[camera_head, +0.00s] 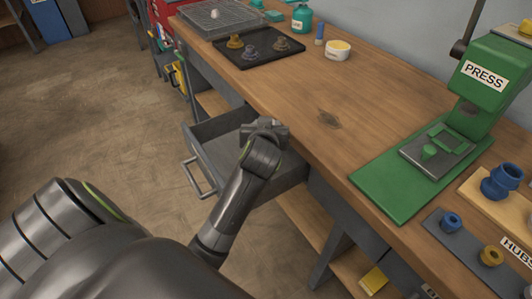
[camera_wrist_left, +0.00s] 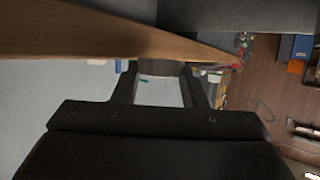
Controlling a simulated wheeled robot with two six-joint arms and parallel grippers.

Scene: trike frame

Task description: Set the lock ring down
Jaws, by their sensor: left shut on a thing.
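My left gripper (camera_head: 265,126) is over the open grey drawer (camera_head: 222,128), close to the bench's front edge. In the left wrist view, the fingers (camera_wrist_left: 160,78) are shut on a dark grey piece (camera_wrist_left: 160,68) between their tips. It is seen almost edge-on, so its ring shape cannot be made out; I take it for the lock ring. In the head view the piece is mostly hidden by the gripper. My right gripper is not in view.
The wooden bench (camera_head: 310,85) has clear room in its middle. A black tray (camera_head: 285,52) with several small parts lies at the back, near a white tub (camera_head: 338,53). A green press (camera_head: 485,85) stands at the right, near a hub holder (camera_head: 455,240).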

